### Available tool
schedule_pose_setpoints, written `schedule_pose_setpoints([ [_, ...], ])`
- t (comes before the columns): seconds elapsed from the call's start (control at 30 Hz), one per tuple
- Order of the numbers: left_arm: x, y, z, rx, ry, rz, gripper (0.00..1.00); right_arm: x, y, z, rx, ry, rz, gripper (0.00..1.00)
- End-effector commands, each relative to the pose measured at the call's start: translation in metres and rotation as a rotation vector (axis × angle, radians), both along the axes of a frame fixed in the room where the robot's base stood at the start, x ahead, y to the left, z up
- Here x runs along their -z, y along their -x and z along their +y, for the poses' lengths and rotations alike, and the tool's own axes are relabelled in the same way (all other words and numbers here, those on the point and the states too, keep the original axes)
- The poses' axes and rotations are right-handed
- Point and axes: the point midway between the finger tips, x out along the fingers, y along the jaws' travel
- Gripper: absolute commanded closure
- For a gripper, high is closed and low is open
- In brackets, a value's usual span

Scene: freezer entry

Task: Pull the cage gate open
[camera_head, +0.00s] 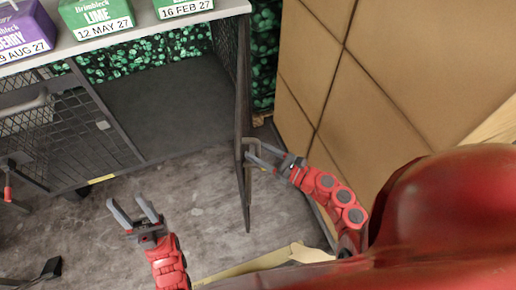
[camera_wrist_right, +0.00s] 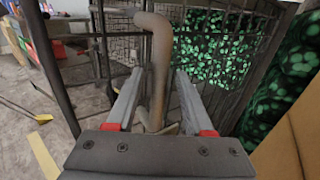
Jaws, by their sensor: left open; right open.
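The cage gate (camera_head: 243,110) is a dark metal frame with mesh, seen nearly edge-on in the head view, swung out from the cage front. My right gripper (camera_head: 258,154) is open at the handle. In the right wrist view the handle (camera_wrist_right: 158,70) stands between the two open fingers (camera_wrist_right: 157,90), with a gap on each side. My left gripper (camera_head: 133,214) is open and empty over the floor, left of the gate and apart from it.
Tan stacked boxes (camera_head: 345,75) form a wall close to my right arm. Green-patterned sacks (camera_head: 150,55) show behind the cage. A shelf (camera_head: 150,22) above the cage carries labelled green and purple boxes. Bare concrete floor (camera_head: 200,190) lies left of the gate.

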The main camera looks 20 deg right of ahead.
Motion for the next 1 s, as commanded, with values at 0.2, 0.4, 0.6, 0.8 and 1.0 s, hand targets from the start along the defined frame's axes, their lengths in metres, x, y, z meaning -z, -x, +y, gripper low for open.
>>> schedule_pose_setpoints([
  [0.2,-0.0007,0.0000,0.0000,0.000,0.000,0.000,0.50,0.0004,-0.0022,0.0022,0.000,0.000,0.000,0.48],
  [0.4,-0.0006,0.0000,0.0000,0.000,0.000,0.000,0.50,0.0005,-0.0019,0.0019,-0.001,-0.001,0.001,0.66],
  [0.6,-0.0007,0.0000,0.0000,0.000,0.000,0.000,0.50,0.0005,-0.0018,0.0019,-0.001,-0.001,0.001,1.00],
  [0.8,-0.0006,0.0000,0.0000,0.000,0.000,0.000,0.50,0.0006,-0.0018,0.0018,-0.001,-0.001,0.001,1.00],
  [1.0,-0.0006,0.0000,0.0000,0.000,0.000,0.000,0.50,0.0006,-0.0017,0.0019,-0.001,-0.001,0.001,1.00],
])
